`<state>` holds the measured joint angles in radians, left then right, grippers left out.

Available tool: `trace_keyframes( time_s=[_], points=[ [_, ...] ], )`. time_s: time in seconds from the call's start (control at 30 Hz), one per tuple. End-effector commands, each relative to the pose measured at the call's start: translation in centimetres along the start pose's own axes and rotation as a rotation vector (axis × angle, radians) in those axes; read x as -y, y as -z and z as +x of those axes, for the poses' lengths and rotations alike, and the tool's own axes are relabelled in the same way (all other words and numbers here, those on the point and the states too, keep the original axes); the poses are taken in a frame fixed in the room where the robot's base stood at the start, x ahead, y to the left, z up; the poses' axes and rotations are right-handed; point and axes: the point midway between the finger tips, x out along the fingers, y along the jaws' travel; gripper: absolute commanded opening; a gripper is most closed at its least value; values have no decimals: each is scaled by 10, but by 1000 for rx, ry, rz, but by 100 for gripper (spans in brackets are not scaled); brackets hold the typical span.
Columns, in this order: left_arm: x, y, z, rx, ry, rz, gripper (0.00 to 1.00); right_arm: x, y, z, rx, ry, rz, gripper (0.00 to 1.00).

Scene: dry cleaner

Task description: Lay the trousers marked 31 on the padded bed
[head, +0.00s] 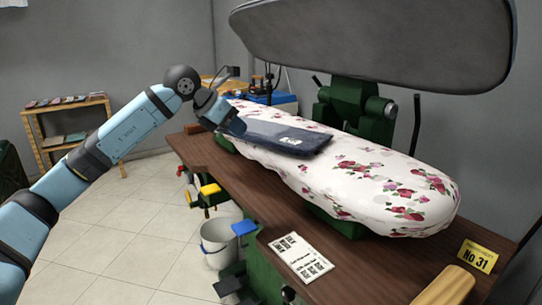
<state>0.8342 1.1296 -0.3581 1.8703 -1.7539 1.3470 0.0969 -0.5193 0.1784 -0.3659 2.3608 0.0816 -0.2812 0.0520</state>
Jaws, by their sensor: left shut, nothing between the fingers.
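The dark navy folded trousers (268,132) lie flat on the padded bed (350,180), which has a white cover with red flowers. A small white tag shows on the trousers, but I cannot read its number. My left gripper (236,126) is shut and empty at the left end of the trousers. From this view I cannot tell whether it touches them. My right gripper is out of view.
The dark pressing head (375,40) is raised above the bed. A yellow "No 31" card (478,256), a printed white card (302,257) and a wooden block (446,288) rest on the brown table (225,178). A white bucket (218,240) stands below.

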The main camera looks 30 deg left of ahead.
Motion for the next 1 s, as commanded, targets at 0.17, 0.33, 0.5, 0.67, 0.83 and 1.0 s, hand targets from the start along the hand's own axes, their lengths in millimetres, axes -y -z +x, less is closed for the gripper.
trace_keyframes(
  time_s=[0.17, 0.33, 0.5, 0.67, 0.83, 1.0],
  points=[
    [-13, 0, -10, -12, -62, 8, 0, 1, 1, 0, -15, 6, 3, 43],
    [-13, 1, 9, -13, -60, 9, 0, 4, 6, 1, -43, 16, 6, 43],
    [-15, 2, 46, -13, -57, 8, 0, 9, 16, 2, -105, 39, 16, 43],
    [-17, 2, 80, -11, -58, 7, 0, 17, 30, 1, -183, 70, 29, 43],
    [-18, -15, 100, -11, -58, 8, 0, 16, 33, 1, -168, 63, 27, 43],
    [-19, -25, 112, -11, -59, 8, 0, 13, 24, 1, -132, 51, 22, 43]
  ],
)
